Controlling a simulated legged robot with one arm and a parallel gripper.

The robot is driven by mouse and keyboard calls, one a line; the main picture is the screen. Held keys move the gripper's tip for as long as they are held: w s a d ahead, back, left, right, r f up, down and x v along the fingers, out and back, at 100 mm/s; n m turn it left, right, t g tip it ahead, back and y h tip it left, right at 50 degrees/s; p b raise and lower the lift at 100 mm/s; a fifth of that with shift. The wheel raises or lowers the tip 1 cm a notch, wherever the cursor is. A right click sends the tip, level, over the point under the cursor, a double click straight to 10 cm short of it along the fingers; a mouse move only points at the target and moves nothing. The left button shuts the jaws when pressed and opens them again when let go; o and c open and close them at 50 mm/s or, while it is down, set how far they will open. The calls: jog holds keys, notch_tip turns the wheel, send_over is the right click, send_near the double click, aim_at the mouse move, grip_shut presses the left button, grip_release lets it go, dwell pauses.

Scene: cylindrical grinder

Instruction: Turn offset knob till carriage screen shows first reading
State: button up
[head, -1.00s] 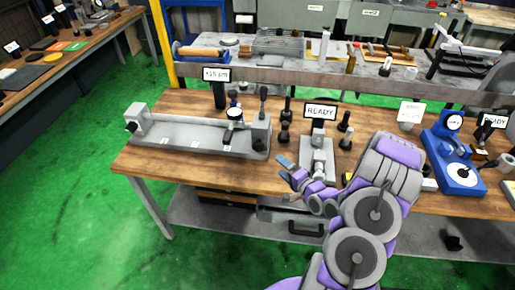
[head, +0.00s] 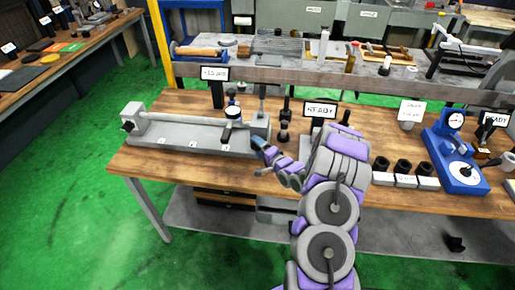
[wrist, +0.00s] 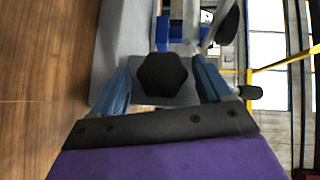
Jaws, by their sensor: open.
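The grey grinder fixture (head: 185,134) lies along the left of the wooden bench, with a dark-handled carriage (head: 232,112) near its right end. Its screen (head: 215,74) stands behind it; the text is blurred now. In the head view my gripper (head: 260,146) is at the front of the fixture's right end block and hides the knob there. In the wrist view a black faceted knob (wrist: 162,74) on a grey face sits between the two blue fingers. The fingers (wrist: 164,88) are open, with a gap on each side of the knob.
A screen reading READY (head: 320,110) stands right of the fixture, partly behind my arm. Black-topped blocks (head: 403,170) and a blue dial gauge (head: 455,160) stand further right. A grey shelf (head: 330,78) runs behind. Bare wood lies in front of the fixture.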

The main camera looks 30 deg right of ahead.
jog(key=shift+w+a, duration=0.1)
jog(key=shift+w, duration=0.5)
jog(key=shift+c, duration=0.4)
jog(key=c, duration=0.9)
